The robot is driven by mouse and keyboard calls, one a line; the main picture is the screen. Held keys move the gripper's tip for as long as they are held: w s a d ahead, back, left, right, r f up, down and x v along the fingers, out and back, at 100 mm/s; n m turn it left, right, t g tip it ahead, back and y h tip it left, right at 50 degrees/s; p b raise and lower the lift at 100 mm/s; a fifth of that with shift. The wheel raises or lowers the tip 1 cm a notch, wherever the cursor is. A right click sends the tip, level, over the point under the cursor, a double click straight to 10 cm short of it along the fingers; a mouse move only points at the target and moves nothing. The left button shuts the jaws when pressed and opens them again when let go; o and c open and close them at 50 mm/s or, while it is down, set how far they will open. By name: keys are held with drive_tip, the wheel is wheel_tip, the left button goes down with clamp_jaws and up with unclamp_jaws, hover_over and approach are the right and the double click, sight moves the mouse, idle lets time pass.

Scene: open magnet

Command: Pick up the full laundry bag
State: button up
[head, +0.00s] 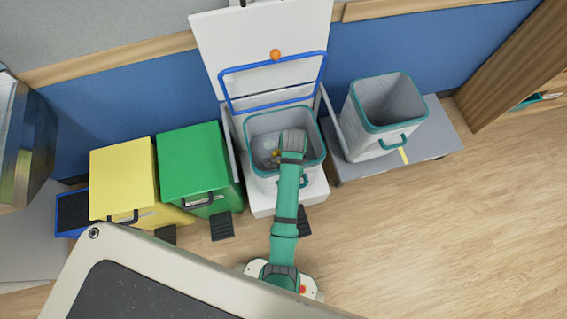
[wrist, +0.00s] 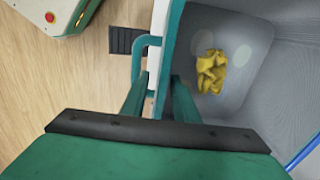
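A grey laundry bag with a teal rim (head: 256,123) stands in a white frame at the middle. A crumpled yellow cloth lies on its floor and shows in the wrist view (wrist: 211,72). Its teal handle (wrist: 139,60) is on the outside of the front wall. My gripper (wrist: 160,85) is over this bag's front rim, with one finger on the outer side and one on the inner side. The fingers look apart; whether they touch the wall is unclear. In the head view my wrist hides the fingertips and part of the rim.
A second grey bag with teal rim (head: 357,111) stands on a grey platform (head: 442,133) at right and looks empty. A blue hoop (head: 224,90) stands behind the middle bag. Green (head: 190,158) and yellow (head: 122,175) bins stand at left. The floor at right is clear.

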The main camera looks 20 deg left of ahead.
wheel_tip(320, 180, down, 5)
drive_tip(key=shift+w+d+r, duration=0.1)
drive_tip(key=shift+w, duration=0.05)
drive_tip(key=shift+c, duration=0.3)
clamp_jaws()
idle(1.1)
drive_tip(key=shift+w+r, duration=0.1)
drive_tip(key=shift+w, duration=0.05)
